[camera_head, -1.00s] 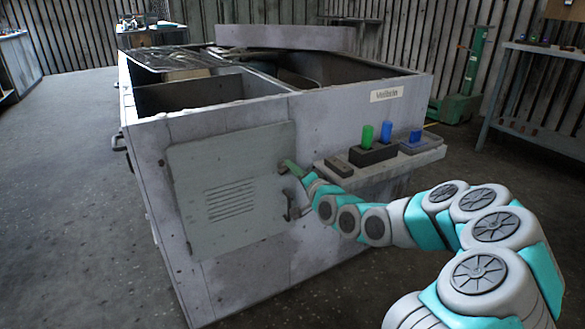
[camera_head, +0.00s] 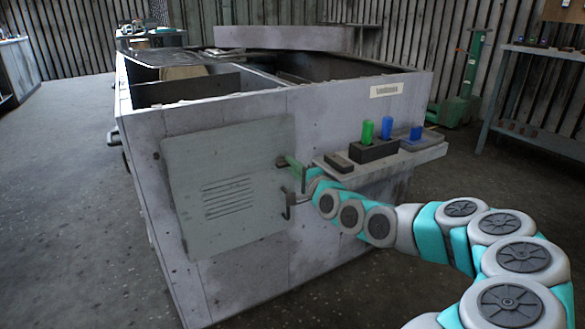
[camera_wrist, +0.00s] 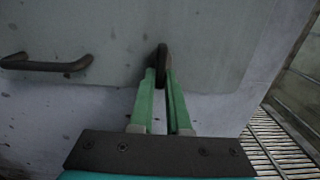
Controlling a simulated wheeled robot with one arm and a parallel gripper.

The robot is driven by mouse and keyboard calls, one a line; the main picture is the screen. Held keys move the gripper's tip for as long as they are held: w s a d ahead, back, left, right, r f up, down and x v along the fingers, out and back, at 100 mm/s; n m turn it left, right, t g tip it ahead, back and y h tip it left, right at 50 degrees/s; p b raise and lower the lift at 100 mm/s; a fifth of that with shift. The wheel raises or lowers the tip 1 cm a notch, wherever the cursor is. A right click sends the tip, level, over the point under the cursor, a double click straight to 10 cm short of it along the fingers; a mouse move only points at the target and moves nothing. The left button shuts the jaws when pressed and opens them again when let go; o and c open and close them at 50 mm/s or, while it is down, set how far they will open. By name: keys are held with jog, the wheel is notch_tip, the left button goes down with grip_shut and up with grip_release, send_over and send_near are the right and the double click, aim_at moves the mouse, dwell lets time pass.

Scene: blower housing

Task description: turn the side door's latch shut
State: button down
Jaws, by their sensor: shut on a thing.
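The side door (camera_head: 225,185) is a grey-green panel with louvre slots, lying flat against the housing's side (camera_head: 320,250). Its latch (camera_head: 281,162) is a small dark piece near the door's right edge, above the dark pull handle (camera_head: 289,206). In the wrist view the latch (camera_wrist: 161,58) stands between the green fingertips of my gripper (camera_wrist: 162,76), which is shut on it. The handle (camera_wrist: 46,63) lies to the left there. My gripper also shows in the head view (camera_head: 290,164). The fingers partly hide the latch, and I cannot tell whether it crosses the door edge.
A ledge (camera_head: 428,154) juts from the housing just right of my gripper, carrying dark blocks with a green peg (camera_head: 367,132) and a blue peg (camera_head: 386,128). The housing top is open. Floor at the left is clear.

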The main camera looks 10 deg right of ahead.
jog(key=shift+a, duration=0.1)
jog(key=c, duration=0.9)
grip_release()
jog(key=shift+b+v, duration=0.35)
jog(key=shift+v, duration=3.55)
jog(key=shift+a, duration=0.1)
